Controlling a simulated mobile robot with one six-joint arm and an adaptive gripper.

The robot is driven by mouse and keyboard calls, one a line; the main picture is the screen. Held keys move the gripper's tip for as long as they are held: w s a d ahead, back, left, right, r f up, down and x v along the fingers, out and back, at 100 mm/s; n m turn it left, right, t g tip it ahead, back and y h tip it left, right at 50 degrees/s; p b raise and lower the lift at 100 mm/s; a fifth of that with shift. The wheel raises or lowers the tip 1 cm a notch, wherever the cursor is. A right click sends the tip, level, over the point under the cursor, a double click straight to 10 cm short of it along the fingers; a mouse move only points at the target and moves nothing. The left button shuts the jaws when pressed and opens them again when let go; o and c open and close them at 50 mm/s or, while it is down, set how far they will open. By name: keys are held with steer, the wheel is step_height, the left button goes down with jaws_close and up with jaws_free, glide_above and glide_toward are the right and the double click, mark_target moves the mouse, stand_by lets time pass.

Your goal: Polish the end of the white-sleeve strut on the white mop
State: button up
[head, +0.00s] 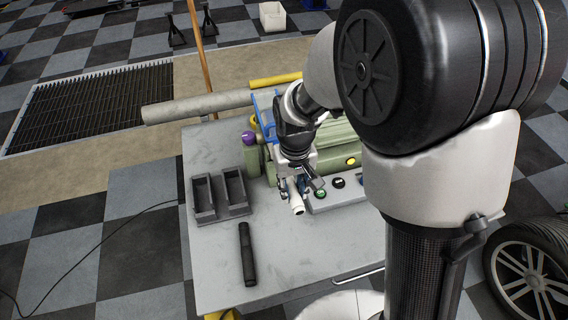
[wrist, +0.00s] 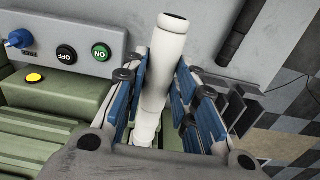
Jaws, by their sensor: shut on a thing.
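My gripper (head: 297,184) is shut on the white-sleeve strut (head: 298,207), above the table in front of the green machine (head: 340,140). In the wrist view the blue-padded fingers of my gripper (wrist: 162,82) press on both sides of the strut (wrist: 166,48). Its white sleeve sticks out past the fingertips, and its dark round end (wrist: 172,16) shows at the top. A purple round part (head: 249,137) shows at the machine's left end. I cannot make out the white mop in either view.
A grey control box (head: 325,203) with a green ON button and a black OFF button stands before the machine. A dark two-slot tray (head: 236,212) and a black cylinder (head: 247,255) lie on the grey table (head: 210,275). The table's front left is clear.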

mark_target(300, 208)
steer(key=shift+w+a+p, duration=0.2)
steer(key=shift+w+p, duration=0.1)
steer(key=shift+w, duration=0.45)
stand_by(0.9)
steer(key=shift+p, duration=0.5)
stand_by(2.0)
steer(key=shift+s, duration=0.1)
steer(key=shift+s+d+r, duration=0.15)
steer(key=shift+s+d, duration=0.2)
steer(key=shift+s, duration=0.75)
steer(key=shift+s+d+r, duration=0.2)
steer(key=shift+s+d, duration=0.1)
steer(key=shift+s, duration=0.85)
steer(key=shift+s+d+r, duration=0.15)
steer(key=shift+s+d, duration=0.2)
steer(key=shift+s, duration=0.75)
